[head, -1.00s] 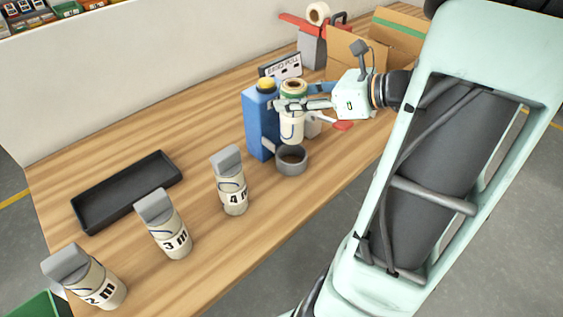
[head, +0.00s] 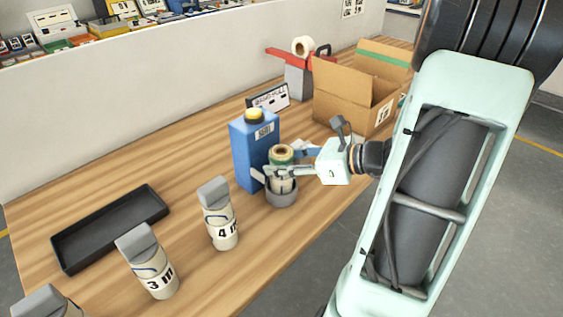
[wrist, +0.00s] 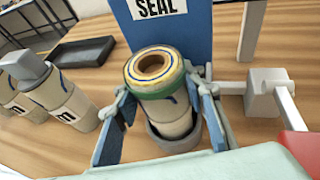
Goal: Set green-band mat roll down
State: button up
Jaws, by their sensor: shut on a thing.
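The green-band mat roll (head: 281,152) is a cream cylinder with a green band round its top and a hollow core. It stands upright in my gripper (head: 282,171). In the wrist view the roll (wrist: 158,72) sits between my two fingers (wrist: 165,98), which are shut on its sides. Its lower end is inside a round grey cup (head: 281,194). The cup's rim (wrist: 160,146) shows around the roll's base in the wrist view. Whether the roll touches the cup's floor is hidden.
A blue carton (head: 243,160) with a yellow cap stands close behind the cup. Rolls with grey tops, one marked 4 m (head: 219,215) and one 3 m (head: 150,265), stand to the left. A black tray (head: 110,228) lies beyond them. An open cardboard box (head: 342,98) is at the back right.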

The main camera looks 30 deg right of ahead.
jog(key=shift+f, duration=0.1)
jog(key=o, duration=1.4)
jog(key=shift+r, duration=0.2)
jog(key=p+v, duration=0.1)
jog(key=v, duration=1.1)
jog(key=shift+p, duration=0.3)
jog(key=shift+f, duration=0.1)
